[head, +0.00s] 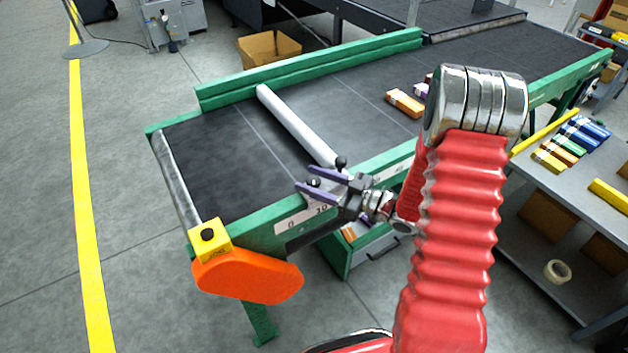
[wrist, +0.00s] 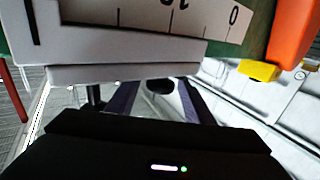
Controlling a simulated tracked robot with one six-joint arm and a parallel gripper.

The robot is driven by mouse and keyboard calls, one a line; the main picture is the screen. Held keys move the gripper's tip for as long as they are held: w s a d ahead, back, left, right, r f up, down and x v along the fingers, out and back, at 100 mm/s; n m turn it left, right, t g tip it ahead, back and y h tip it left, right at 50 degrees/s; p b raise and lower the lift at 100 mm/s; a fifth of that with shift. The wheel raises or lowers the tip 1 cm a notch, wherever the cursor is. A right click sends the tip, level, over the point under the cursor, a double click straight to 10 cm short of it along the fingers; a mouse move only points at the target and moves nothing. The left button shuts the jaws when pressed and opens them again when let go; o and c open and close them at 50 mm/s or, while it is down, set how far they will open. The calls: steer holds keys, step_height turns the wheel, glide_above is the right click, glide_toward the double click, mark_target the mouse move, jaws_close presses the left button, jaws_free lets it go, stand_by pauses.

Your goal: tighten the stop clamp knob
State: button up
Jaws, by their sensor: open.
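The stop is a pale round bar (head: 298,126) lying across the dark belt. A black knob (head: 341,161) stands at its near end, by the green side rail. A second small black knob (head: 315,183) shows between the fingertips of my gripper (head: 306,179). My gripper has purple fingers and is open at the outer side of the rail. In the wrist view, a dark round knob (wrist: 161,86) lies between the two purple fingers (wrist: 157,100), partly hidden under a pale block (wrist: 125,74). I cannot tell whether either finger touches it.
A numbered scale (head: 302,219) runs along the rail. A yellow box with a black button (head: 209,239) and an orange guard (head: 247,277) are at the rail's near left end. Small cartons (head: 404,103) lie on the belt. A grey cart (head: 570,185) stands at right.

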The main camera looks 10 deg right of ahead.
steer(key=c, duration=1)
steer(key=shift+m+t+h, duration=0.5)
steer(key=shift+t, duration=0.1)
steer(key=shift+a+m+t+h, duration=0.1)
steer(key=shift+m+t+h, duration=1.6)
steer(key=shift+h, duration=0.7)
steer(key=shift+m+t+h, duration=0.4)
steer(key=shift+m+h, duration=0.85)
steer(key=shift+h, duration=0.55)
steer(key=shift+m+t+h, duration=0.4)
steer(key=shift+m+h, duration=0.85)
steer(key=shift+h, duration=0.55)
steer(key=shift+m+g+h, duration=0.25)
steer(key=shift+m+h, duration=0.85)
steer(key=shift+h, duration=0.6)
steer(key=shift+m+g+h, duration=0.25)
steer(key=shift+m+h, duration=0.85)
steer(key=shift+h, duration=0.6)
steer(key=shift+m+g+h, duration=1.7)
steer(key=shift+m+h, duration=0.4)
steer(key=shift+h, duration=0.7)
